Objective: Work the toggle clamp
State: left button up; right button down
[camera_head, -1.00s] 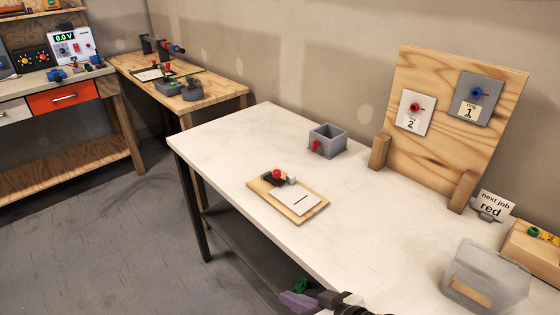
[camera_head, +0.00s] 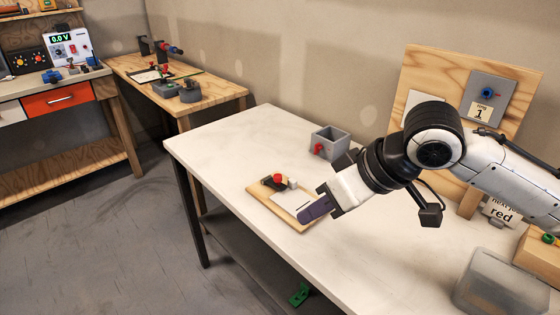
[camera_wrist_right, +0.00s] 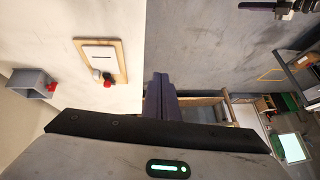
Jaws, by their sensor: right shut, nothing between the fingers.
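The toggle clamp (camera_head: 275,181) has a red knob and a dark body. It is mounted on a small wooden board (camera_head: 262,199) with a white plate, on the white table. Its red knob also shows in the right wrist view (camera_wrist_right: 107,81), left of the fingers. My right gripper (camera_head: 304,217) is shut and empty, over the near right edge of the board and apart from the knob. Its purple fingers (camera_wrist_right: 160,88) also show in the right wrist view. The clamp's handle position is too small to tell. My left gripper is not in view.
A grey bin (camera_head: 330,143) with a red part stands behind the board. An upright wooden panel (camera_head: 425,62) rises at the back right, partly hidden by my right arm. The table's left part is clear.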

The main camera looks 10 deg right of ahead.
aim_at(274, 182)
jog(key=i, duration=0.9)
